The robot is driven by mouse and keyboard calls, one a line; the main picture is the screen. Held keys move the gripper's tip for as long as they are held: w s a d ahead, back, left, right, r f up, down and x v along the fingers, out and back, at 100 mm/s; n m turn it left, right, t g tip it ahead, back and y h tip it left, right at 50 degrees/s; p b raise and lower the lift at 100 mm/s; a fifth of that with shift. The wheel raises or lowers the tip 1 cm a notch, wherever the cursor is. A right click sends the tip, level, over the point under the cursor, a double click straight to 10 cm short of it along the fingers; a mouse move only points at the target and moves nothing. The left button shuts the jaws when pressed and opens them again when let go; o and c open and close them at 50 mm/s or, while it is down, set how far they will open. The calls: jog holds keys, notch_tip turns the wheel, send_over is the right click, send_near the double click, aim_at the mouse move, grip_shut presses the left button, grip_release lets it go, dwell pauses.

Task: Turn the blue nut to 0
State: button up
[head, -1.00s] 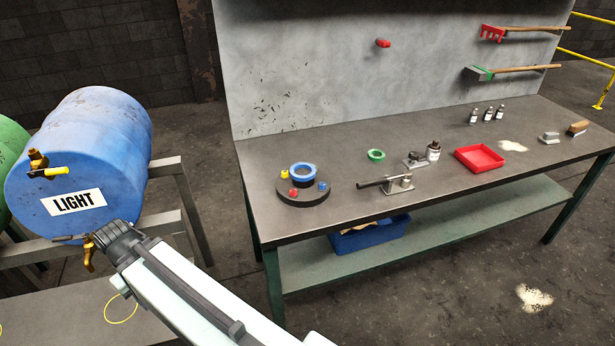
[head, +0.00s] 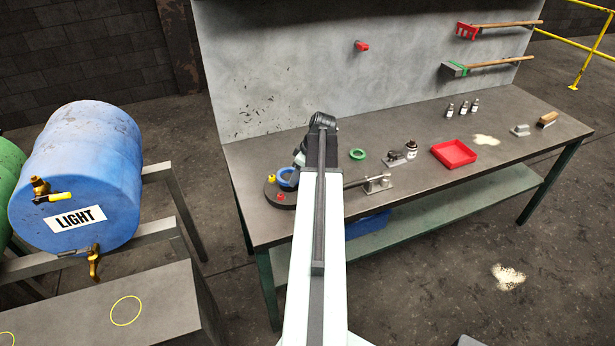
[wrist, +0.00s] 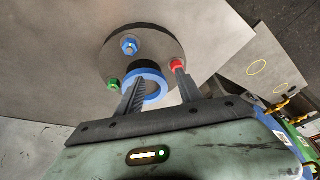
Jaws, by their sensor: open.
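In the wrist view, a small blue nut (wrist: 130,45) sits near the far edge of a round dark base (wrist: 160,38). A red nut (wrist: 177,65) is at its right and a green nut (wrist: 114,85) at its left. A blue ring (wrist: 157,92) stands at the middle, on a dark post. My gripper (wrist: 158,76) is open and empty over the base, its left finger across the ring's view and its right finger by the red nut. In the head view, my arm hides the blue nut and part of the base (head: 270,193); a yellow nut (head: 271,178) shows.
On the bench (head: 235,160), a clamp-like tool with a dark handle (head: 376,184) stands right of the base. A green ring (head: 357,154), bottle (head: 411,150) and red tray (head: 453,153) lie farther right. The wall panel (head: 270,70) rises behind.

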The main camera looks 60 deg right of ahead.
jog(key=s+d, duration=0.5)
jog(key=b+x, duration=0.7)
jog(key=shift+w+a+f, duration=0.1)
jog(key=shift+w+f, duration=0.2)
jog(key=shift+w, duration=0.05)
jog(key=shift+r, duration=0.15)
